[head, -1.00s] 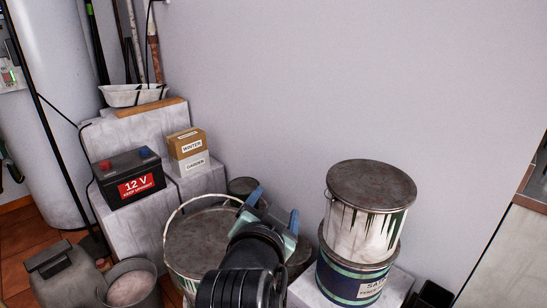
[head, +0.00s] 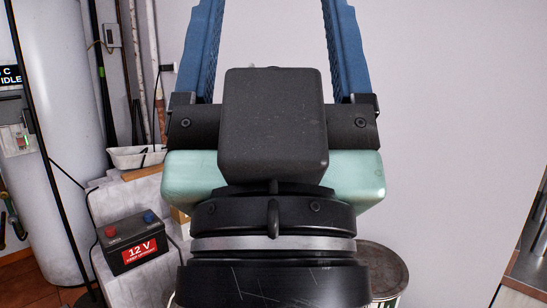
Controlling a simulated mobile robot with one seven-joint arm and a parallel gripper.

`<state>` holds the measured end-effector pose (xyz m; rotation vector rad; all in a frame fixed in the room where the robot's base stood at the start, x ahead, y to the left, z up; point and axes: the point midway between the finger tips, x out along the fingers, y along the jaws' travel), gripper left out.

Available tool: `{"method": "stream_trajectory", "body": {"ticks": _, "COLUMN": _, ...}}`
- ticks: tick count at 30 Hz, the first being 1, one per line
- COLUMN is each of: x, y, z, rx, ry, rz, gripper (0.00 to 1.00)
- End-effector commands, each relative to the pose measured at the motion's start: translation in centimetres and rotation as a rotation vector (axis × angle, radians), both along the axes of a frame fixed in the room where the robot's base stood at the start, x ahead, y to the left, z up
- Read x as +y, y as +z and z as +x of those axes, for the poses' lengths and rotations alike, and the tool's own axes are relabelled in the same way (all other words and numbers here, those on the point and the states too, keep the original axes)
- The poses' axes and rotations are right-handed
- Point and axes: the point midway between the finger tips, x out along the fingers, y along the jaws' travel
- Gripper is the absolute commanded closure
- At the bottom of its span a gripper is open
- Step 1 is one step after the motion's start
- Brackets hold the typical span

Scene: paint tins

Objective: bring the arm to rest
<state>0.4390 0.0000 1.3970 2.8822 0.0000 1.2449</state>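My gripper (head: 272,30) is raised close in front of the head camera and fills the middle of the head view. Its two blue fingers point up and stand wide apart, with only wall between them. The fingertips run out of the top of the picture. A paint tin (head: 385,268) with a dark lid shows in part at the lower right of my wrist. The other tins are hidden behind my arm or out of the picture.
A 12 V battery (head: 137,243) stands on a pale block at the left. A white tray (head: 137,157) sits behind it. A tall white tank (head: 62,110) and pipes line the left side. A counter edge (head: 525,255) is at the right. The wall on the right is bare.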

Motion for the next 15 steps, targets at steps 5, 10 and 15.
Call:
{"method": "stream_trajectory", "body": {"ticks": 5, "x": 0.0, "y": 6.6, "z": 0.1, "rx": 0.002, "ry": 0.001, "rz": 0.001, "gripper": 0.23}}
{"method": "stream_trajectory", "body": {"ticks": 10, "x": 0.0, "y": 10.7, "z": 0.1, "rx": 0.003, "ry": 0.001, "rz": 0.000, "gripper": 0.23}}
{"method": "stream_trajectory", "body": {"ticks": 15, "x": 0.0, "y": 13.0, "z": 0.1, "rx": 0.003, "ry": 0.002, "rz": 0.001, "gripper": 0.23}}
